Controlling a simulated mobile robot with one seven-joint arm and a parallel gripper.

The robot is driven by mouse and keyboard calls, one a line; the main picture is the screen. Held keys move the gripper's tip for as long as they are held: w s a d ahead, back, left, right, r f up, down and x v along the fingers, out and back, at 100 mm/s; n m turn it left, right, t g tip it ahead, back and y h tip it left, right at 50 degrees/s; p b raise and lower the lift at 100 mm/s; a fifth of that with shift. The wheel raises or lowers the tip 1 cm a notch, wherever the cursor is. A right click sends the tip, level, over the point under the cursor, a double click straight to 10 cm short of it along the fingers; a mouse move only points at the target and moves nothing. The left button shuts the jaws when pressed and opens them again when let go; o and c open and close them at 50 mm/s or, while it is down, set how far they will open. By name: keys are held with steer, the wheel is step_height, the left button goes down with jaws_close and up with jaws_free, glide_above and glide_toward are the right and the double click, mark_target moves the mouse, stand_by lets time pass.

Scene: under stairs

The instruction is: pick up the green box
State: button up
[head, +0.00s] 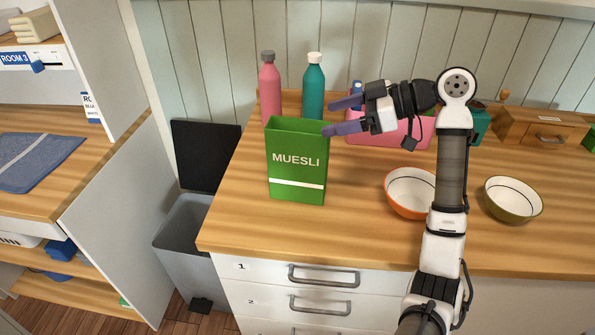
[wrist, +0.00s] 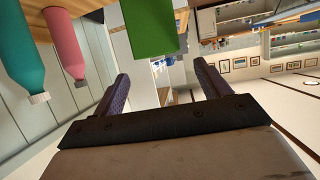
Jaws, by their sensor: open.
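The green box (head: 296,172), marked MUESLI, stands upright on the wooden counter near its left end. Its top looks open. My gripper (head: 328,117) is open and empty at the upper right of the box, with its fingers pointing left. In the head view the lower finger overlaps the box's top right corner; I cannot tell whether they touch. In the wrist view the green box (wrist: 151,25) shows beyond the two spread fingers (wrist: 161,72), roughly in line with the gap and not between them.
A pink bottle (head: 269,88) and a teal bottle (head: 313,88) stand behind the box. A pink container (head: 415,134) is behind my gripper. An orange bowl (head: 402,198) and an olive bowl (head: 513,200) stand to the right. A grey open bin (head: 183,235) is beyond the counter's left edge.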

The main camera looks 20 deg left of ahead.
mark_target(305, 124)
steer(key=shift+x, duration=0.95)
steer(key=b+x, duration=0.2)
steer(key=x, duration=0.2)
steer(key=shift+f, duration=0.2)
steer(key=shift+s+a+f, duration=0.1)
steer(key=shift+s+a, duration=0.05)
steer(key=shift+a, duration=0.45)
steer(key=shift+c, duration=0.3)
steer(key=c, duration=1.3)
